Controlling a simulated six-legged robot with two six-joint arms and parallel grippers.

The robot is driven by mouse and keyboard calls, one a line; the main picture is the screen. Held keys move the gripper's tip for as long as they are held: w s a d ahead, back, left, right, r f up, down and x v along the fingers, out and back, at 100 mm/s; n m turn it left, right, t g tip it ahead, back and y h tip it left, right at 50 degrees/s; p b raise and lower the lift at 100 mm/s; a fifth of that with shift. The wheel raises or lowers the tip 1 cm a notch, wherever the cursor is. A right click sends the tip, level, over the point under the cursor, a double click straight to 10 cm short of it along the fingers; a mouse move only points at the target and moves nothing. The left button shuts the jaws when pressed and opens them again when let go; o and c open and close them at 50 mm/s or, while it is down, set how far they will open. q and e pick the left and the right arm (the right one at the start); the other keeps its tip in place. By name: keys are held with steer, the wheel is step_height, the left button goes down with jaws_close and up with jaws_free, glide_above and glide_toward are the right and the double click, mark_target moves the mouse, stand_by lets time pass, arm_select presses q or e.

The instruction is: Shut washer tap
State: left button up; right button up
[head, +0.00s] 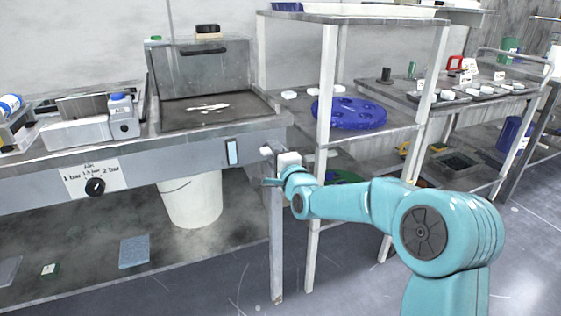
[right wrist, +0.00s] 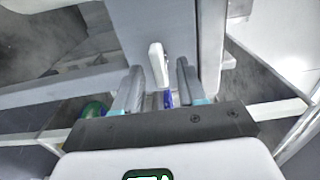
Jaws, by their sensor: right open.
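A small white tap lever (right wrist: 157,62) stands out from a grey upright face in the right wrist view. In the head view a small white part, probably this tap (head: 266,150), shows at the right end of the bench front. My right gripper (right wrist: 160,88) is open, with one finger on each side of the lever's near end. I see a gap on either side, so it is not gripped. In the head view my right gripper (head: 271,182) is small and partly hidden by its own wrist, beside the bench's corner leg. My left gripper is not in view.
The bench (head: 200,150) carries a basin with a splash guard (head: 203,68). A dial (head: 95,187) is on its front, and a white bucket (head: 192,200) is underneath.

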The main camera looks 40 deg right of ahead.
steer(key=v, duration=1.6)
steer(key=shift+s, duration=0.1)
steer(key=w+a+f+n+g+y, duration=0.15)
steer(key=a+f, duration=0.25)
steer(key=f, duration=0.4)
steer(key=w+a+f+g+y, duration=0.2)
steer(key=a+f+y, duration=0.15)
steer(key=f, duration=0.45)
steer(key=s+a+f+n+g+y, duration=0.1)
steer(key=s+a+f+n+g, duration=0.15)
steer(key=a+f, duration=0.45)
steer(key=s+a+f+n+g+y, duration=0.1)
steer(key=s+a+f+n+g, duration=0.2)
steer(key=f, duration=0.7)
steer(key=s+a+f+n+g+y, duration=0.1)
steer(key=s+a+f+n+g, duration=0.2)
steer(key=s+f, duration=0.3)
steer(key=s+a+f+n+g, duration=0.4)
steer(key=s+f, duration=0.1)
steer(key=s, duration=0.4)
step_height(320, 180, up, 27)
steer(key=s+n+g+p, duration=0.1)
steer(key=n+p, duration=0.4)
steer(key=p, duration=2.2)
steer(key=shift+s+p, duration=0.35)
steer(key=shift+s, duration=0.45)
